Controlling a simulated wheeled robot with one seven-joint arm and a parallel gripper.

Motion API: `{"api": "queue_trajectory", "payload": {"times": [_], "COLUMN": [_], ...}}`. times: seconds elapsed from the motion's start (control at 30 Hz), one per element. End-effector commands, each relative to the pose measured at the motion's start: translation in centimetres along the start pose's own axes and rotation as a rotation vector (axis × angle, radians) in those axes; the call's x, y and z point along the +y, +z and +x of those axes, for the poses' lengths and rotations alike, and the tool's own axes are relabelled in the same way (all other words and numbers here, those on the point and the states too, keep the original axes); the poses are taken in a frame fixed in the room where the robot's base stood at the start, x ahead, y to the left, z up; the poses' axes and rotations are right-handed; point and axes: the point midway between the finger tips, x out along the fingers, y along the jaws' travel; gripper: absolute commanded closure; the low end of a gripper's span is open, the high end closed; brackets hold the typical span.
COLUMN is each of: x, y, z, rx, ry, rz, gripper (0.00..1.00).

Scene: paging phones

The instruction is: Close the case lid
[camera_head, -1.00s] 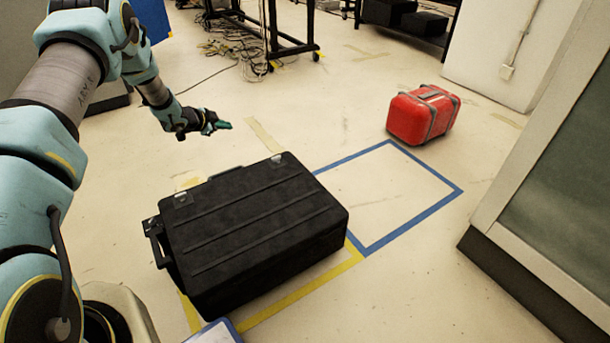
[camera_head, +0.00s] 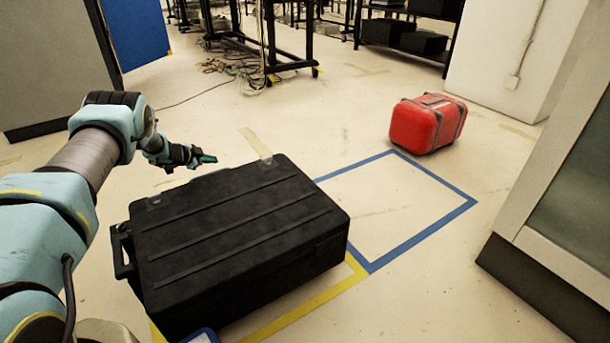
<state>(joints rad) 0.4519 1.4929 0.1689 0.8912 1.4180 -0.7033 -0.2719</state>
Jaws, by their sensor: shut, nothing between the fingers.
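The black case (camera_head: 235,230) lies on the floor in the middle of the head view. Its ribbed lid faces up and looks shut, with no gap visible along the edges I can see. A handle (camera_head: 122,252) sticks out on its left side. My gripper (camera_head: 208,159) is beyond the case's far left edge, pointing right. Its fingers are together and hold nothing. It appears apart from the case.
A yellow tape outline (camera_head: 305,300) surrounds part of the case. A blue tape square (camera_head: 440,232) on its right is empty. A red case (camera_head: 428,123) stands behind that. A cabinet (camera_head: 560,200) is at the right. Cables (camera_head: 240,68) and a rack are at the back.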

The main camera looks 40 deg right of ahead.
Motion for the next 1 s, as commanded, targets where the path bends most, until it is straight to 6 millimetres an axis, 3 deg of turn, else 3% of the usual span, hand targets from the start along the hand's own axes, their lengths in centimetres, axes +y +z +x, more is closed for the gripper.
{"api": "queue_trajectory", "payload": {"times": [0.1, 0.3, 1.0], "x": [1.0, 1.5, 1.6], "y": [1.4, 2.2, 2.5], "z": [1.4, 2.2, 2.4], "rx": [-0.001, 0.000, 0.000], "ry": [0.001, 0.000, 0.000], "rz": [0.001, 0.002, 0.001], "gripper": [1.00, 1.00, 1.00]}}
